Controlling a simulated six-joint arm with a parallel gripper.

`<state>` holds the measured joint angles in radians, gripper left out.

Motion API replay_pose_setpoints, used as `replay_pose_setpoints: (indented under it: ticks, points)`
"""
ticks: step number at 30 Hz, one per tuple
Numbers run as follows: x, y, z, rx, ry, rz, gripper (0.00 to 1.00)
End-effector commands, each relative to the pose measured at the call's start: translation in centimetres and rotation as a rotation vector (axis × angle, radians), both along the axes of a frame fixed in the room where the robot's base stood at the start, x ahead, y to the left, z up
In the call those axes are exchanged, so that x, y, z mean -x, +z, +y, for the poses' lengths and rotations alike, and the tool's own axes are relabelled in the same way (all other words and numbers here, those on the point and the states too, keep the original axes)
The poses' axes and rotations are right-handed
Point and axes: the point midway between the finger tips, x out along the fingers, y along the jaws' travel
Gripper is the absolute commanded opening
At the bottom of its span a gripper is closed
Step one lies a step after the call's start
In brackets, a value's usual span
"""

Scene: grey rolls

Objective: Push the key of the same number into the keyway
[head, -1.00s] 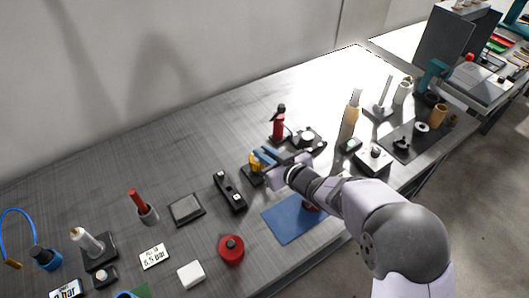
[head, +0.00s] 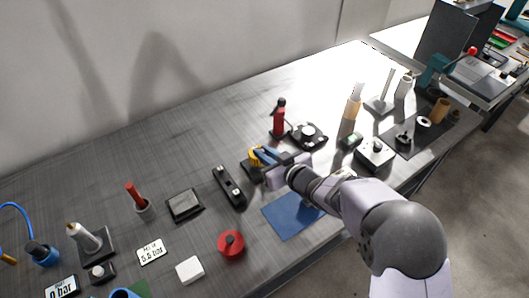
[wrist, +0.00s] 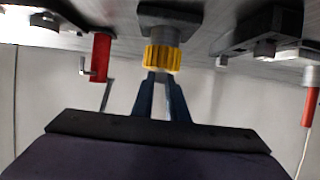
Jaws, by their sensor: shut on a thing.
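My gripper (head: 263,157) is at the middle of the table, its dark blue fingers level and pointing left at a yellow ribbed piece (head: 254,157). In the wrist view, the fingers (wrist: 161,76) are close together and shut on the yellow ribbed piece (wrist: 162,59). That piece sits against a dark block (wrist: 170,15), which also shows under it in the head view (head: 251,169). The fingertips overlap the near edge of the piece. I cannot make out a numbered key or a keyway, and no number is readable on the yellow piece.
A black bar-shaped fixture (head: 229,186) stands left of my gripper. A red extinguisher-shaped object (head: 279,119) and a dark round-topped device (head: 308,135) stand behind. A blue mat (head: 285,217) lies in front, partly under my arm. A red round object (head: 231,244) is near the front edge.

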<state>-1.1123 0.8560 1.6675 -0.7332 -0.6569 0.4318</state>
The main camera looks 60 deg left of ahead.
Motion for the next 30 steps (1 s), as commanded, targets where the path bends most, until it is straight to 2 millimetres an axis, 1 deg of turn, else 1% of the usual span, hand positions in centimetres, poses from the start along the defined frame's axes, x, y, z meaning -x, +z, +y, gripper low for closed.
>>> replay_pose_setpoints:
  ticks: [6, 17, 18, 19, 20, 26, 30]
  points:
    - [0.00, -0.58, 0.02, -0.001, 0.000, 0.000, 0.00]
    - [0.02, -0.85, -0.06, 0.004, 0.000, 0.001, 0.00]
    - [0.02, -0.89, -0.08, 0.004, 0.000, 0.001, 0.23]
    - [0.03, -0.91, -0.08, 0.005, 0.000, 0.001, 0.30]
    - [0.04, -0.93, -0.09, 0.005, 0.000, 0.001, 0.35]
    - [0.07, -1.04, -0.16, 0.009, 0.001, 0.001, 0.35]
    - [0.08, -0.56, -0.18, 0.010, 0.001, 0.001, 0.35]
